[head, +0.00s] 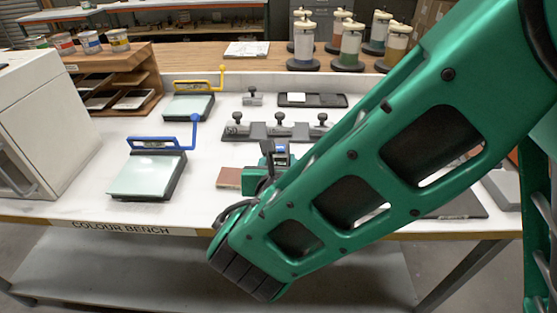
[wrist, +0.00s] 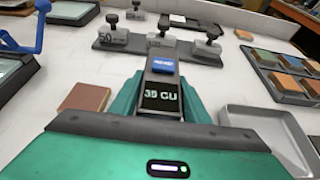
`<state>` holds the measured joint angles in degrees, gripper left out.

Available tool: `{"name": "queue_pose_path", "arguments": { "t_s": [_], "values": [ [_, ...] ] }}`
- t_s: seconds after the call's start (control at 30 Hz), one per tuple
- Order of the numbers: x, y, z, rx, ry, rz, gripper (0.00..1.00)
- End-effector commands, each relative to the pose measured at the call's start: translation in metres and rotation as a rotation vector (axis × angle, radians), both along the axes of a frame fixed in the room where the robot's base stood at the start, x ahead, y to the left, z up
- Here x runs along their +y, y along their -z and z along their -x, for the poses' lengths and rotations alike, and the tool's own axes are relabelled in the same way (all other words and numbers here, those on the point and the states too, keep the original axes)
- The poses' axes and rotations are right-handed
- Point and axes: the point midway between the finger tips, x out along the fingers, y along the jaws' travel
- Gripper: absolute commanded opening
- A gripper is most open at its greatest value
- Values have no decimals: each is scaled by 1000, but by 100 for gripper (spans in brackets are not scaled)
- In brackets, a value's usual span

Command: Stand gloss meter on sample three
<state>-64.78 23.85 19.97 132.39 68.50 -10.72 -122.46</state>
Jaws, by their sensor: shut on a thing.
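The gloss meter (wrist: 163,68), a grey device with a blue button and a dark display reading about 39 GU, sits between the green fingers of my gripper (wrist: 160,98). In the head view the meter (head: 281,156) shows only partly, because my arm hides much of my gripper (head: 268,163). A brown square sample (wrist: 85,97) lies on the bench left of my gripper; it also shows in the head view (head: 229,177). Several brown and greenish samples (wrist: 290,62) sit in a dark tray (wrist: 256,68) at the right. I see no number marking sample three.
An empty grey tray (wrist: 300,141) lies right of my gripper. A grey rack (head: 258,138) with black-knobbed pieces stands beyond it. Blue-handled (head: 147,176) and yellow-handled (head: 188,106) panels are at the left, beside a white cabinet (head: 45,125). Jars (head: 349,48) stand at the back.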

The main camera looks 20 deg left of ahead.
Motion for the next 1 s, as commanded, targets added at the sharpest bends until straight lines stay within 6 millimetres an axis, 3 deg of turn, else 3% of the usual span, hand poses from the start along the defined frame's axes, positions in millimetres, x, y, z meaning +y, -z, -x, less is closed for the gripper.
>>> {"name": "queue_pose_path", "arguments": {
  "t_s": [0.2,0.23,0.3,0.67,0.83,1.0],
  "values": [
    [0,1,0,-1,0,0,2],
    [0,2,0,0,0,0,44],
    [0,2,0,0,0,0,61],
    [0,-1,0,0,0,-1,61],
    [-3,-9,18,-1,-4,-1,61],
    [-10,-22,49,-1,-5,-1,61]
  ]
}}
